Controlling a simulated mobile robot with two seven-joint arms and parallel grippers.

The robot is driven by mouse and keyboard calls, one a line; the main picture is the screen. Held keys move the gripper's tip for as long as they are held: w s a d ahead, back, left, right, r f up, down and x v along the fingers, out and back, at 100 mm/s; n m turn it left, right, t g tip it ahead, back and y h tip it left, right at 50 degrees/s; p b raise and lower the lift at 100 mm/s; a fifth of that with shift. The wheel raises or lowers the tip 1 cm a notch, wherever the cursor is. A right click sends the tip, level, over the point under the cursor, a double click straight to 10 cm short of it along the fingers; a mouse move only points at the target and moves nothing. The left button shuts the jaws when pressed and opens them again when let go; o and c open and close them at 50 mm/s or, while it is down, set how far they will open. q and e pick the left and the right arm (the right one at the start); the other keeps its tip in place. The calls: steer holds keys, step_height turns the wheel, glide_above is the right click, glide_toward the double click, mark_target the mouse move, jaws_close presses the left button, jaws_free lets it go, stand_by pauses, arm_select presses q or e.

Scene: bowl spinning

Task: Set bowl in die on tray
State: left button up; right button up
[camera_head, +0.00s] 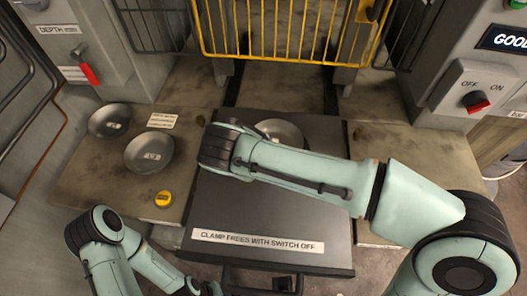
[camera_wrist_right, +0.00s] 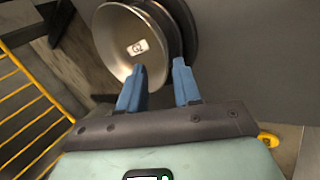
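A metal bowl (camera_head: 281,130) is on the dark tray (camera_head: 270,215), near its far side, partly hidden by my right arm in the head view. In the right wrist view the bowl (camera_wrist_right: 118,45) shows its inside, with a label that looks like "G2". A dark round shape, perhaps the die or a shadow, lies behind its rim; whether the bowl is seated in it I cannot tell. My right gripper (camera_wrist_right: 158,75) has its blue fingers apart at the bowl's near rim. Whether they touch it is unclear.
Two more bowls (camera_head: 109,120) (camera_head: 150,153) and a yellow puck (camera_head: 163,198) are on the left bench. A yellow wire guard (camera_head: 280,35) stands behind the tray. A red OFF/ON switch (camera_head: 477,102) is at right, a red DEPTH lever (camera_head: 88,72) at left.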

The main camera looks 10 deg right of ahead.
steer(key=p+v, duration=0.1)
steer(key=v, duration=0.7)
steer(key=shift+s+r, duration=0.1)
steer(key=shift+s, duration=0.05)
